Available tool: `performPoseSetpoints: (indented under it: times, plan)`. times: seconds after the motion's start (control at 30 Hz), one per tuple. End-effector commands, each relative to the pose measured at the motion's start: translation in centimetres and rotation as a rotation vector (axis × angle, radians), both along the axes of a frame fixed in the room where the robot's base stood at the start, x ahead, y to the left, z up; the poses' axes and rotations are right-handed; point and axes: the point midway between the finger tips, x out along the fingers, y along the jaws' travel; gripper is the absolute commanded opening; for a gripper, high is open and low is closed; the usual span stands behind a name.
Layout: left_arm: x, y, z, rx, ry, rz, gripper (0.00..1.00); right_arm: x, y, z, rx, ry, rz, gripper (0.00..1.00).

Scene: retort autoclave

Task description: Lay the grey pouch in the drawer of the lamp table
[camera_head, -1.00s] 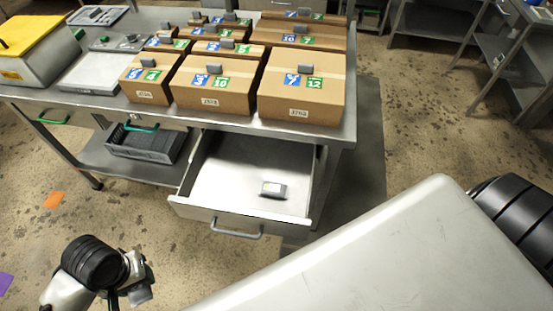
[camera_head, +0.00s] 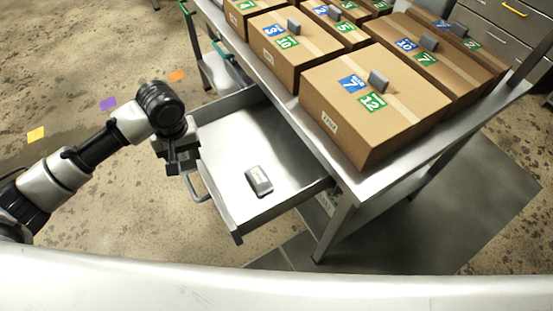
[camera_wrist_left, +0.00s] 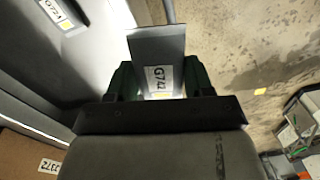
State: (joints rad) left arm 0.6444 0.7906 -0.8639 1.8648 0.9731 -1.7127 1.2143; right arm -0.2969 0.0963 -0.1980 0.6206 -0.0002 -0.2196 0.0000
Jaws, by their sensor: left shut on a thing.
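My left gripper (camera_wrist_left: 160,88) is shut on a grey pouch (camera_wrist_left: 153,50) with a white label reading G742. In the head view my left gripper (camera_head: 182,168) hangs beside the left end of the open drawer (camera_head: 215,125), near its front; the pouch is hard to make out there. The drawer is pulled out from under the metal table. A second grey item (camera_head: 259,180) with a pale label lies inside on the drawer floor; it shows at the upper left of the wrist view (camera_wrist_left: 62,14). My right gripper is not in view.
Cardboard boxes (camera_head: 368,100) with blue and green stickers and grey items on top fill the table top above the drawer. The drawer handle (camera_head: 195,189) sticks out at its front. Most of the drawer floor is clear. Coloured squares (camera_head: 108,103) lie on the stained floor.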

Motion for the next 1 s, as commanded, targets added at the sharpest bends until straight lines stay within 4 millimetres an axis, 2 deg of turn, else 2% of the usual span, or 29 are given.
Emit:
performPoseSetpoints:
  times: [0.03,0.1,0.2,0.3,0.47,0.7,0.83,1.0]
  plan:
    - [1.3,0.8,-0.9,0.001,-0.010,0.051,0.25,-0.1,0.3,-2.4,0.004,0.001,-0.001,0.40]
    - [2.5,1.4,-0.5,-0.005,-0.012,0.108,0.25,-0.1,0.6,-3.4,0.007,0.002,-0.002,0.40]
    - [3.4,2.0,0.1,-0.013,-0.011,0.162,0.25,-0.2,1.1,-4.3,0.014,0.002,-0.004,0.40]
    - [3.9,1.7,0.2,-0.018,-0.009,0.185,0.25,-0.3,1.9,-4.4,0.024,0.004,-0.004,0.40]
    - [4.7,-1.2,-1.3,-0.022,-0.008,0.186,0.25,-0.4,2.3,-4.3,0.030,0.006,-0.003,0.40]
    - [6.1,-6.4,-4.6,-0.021,-0.008,0.185,0.25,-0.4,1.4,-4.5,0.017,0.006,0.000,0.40]
    - [6.6,-8.3,-5.8,-0.020,-0.009,0.187,0.25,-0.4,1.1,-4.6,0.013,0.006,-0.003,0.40]
    - [6.8,-9.1,-6.7,-0.018,-0.009,0.188,0.25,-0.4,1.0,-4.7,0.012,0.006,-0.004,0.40]
